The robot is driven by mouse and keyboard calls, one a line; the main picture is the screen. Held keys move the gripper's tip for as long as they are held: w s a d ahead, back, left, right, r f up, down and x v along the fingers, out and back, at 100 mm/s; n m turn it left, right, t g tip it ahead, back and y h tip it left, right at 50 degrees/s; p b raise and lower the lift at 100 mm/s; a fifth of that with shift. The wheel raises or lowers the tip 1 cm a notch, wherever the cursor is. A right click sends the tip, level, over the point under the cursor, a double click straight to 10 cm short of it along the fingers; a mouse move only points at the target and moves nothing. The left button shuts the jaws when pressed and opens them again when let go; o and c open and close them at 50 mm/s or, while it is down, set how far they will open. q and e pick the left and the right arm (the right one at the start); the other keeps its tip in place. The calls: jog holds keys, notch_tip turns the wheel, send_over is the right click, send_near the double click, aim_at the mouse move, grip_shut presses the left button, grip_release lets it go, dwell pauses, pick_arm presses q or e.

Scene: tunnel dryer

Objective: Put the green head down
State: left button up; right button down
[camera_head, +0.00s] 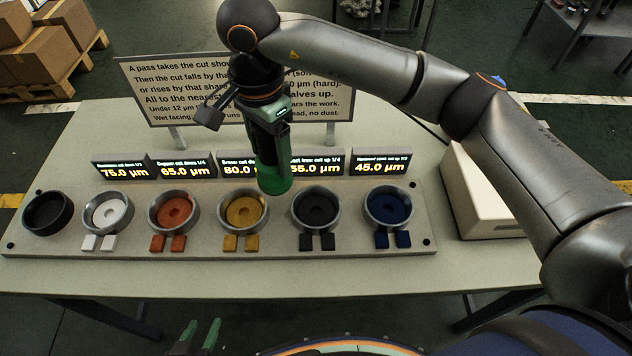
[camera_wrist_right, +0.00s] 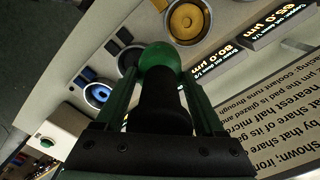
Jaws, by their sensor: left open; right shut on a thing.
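My right gripper (camera_head: 271,150) is shut on the green head (camera_head: 275,185), a rounded green end on a black body. It is held above the grey board, just behind and between the yellow-centred cup (camera_head: 243,211) and the dark-centred cup (camera_head: 316,209). The right wrist view shows the green head (camera_wrist_right: 158,60) between the fingers, its tip clear of the cups. My left gripper (camera_head: 198,338) is open and low at the bottom edge, in front of the table. An empty black holder (camera_head: 48,213) stands at the board's left end.
White (camera_head: 107,212), orange (camera_head: 174,211) and blue (camera_head: 388,208) cups share the board (camera_head: 210,250), with paired coloured blocks in front. Displays (camera_head: 183,166) stand behind, partly hidden by the held head. A sign (camera_head: 180,95) rises farther back; a pale box (camera_head: 480,195) stands right.

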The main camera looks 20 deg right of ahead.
jog(key=d+f, duration=0.2)
jog(key=f, duration=0.1)
jog(key=s+d+f+p, duration=0.1)
jog(key=d+f, duration=0.1)
jog(key=f, duration=0.1)
jog(key=s+d+f+p, duration=0.1)
jog(key=d+f, duration=0.2)
jog(key=shift+f, duration=0.45)
jog(key=shift+f, duration=0.2)
grip_release()
